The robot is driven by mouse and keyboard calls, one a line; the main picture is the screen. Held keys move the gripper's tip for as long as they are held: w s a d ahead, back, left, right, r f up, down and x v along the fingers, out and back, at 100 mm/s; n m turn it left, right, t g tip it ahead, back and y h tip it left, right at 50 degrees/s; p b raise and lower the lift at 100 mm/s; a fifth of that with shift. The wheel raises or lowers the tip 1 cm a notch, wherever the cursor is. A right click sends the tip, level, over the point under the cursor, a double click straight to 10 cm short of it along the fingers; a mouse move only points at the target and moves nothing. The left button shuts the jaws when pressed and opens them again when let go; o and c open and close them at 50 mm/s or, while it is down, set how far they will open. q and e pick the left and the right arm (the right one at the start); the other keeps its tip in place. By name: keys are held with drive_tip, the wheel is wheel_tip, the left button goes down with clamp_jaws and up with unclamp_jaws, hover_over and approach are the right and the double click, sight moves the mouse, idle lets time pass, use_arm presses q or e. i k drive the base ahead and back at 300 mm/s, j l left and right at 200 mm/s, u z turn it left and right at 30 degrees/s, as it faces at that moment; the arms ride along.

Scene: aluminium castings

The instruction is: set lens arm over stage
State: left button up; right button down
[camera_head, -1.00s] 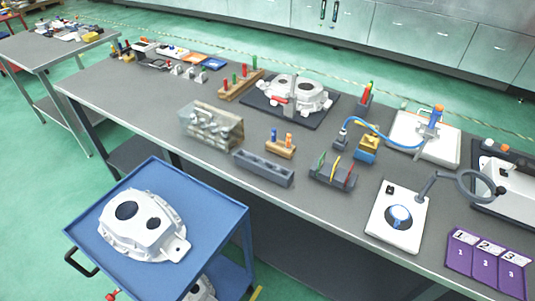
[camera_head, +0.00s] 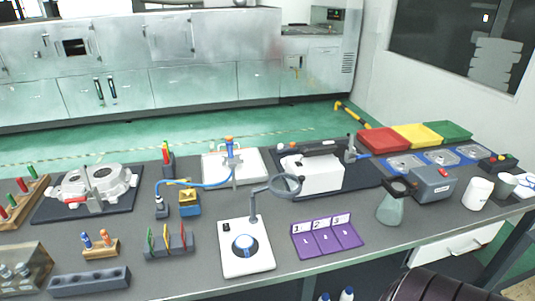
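A white inspection base (camera_head: 232,266) stands near the front edge of the grey bench. It carries a round stage (camera_head: 244,247) with a blue rim and white middle. A grey post with a bent lens arm (camera_head: 254,205) rises from the back of the base. The arm's ring lens (camera_head: 287,185) points out to the right, behind and to the right of the stage, not above it. Neither of my grippers is in view.
Right of the base lie purple cards (camera_head: 327,237) numbered 1 to 3. A slotted grey rack (camera_head: 169,245) stands on its left. A white machine (camera_head: 313,172) on a dark mat is behind the lens. A greenish cone-shaped vessel (camera_head: 391,208) stands farther right.

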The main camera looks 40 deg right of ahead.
sight(299, 179)
drive_tip(key=k+z, duration=0.1)
drive_tip(key=z, duration=1.5)
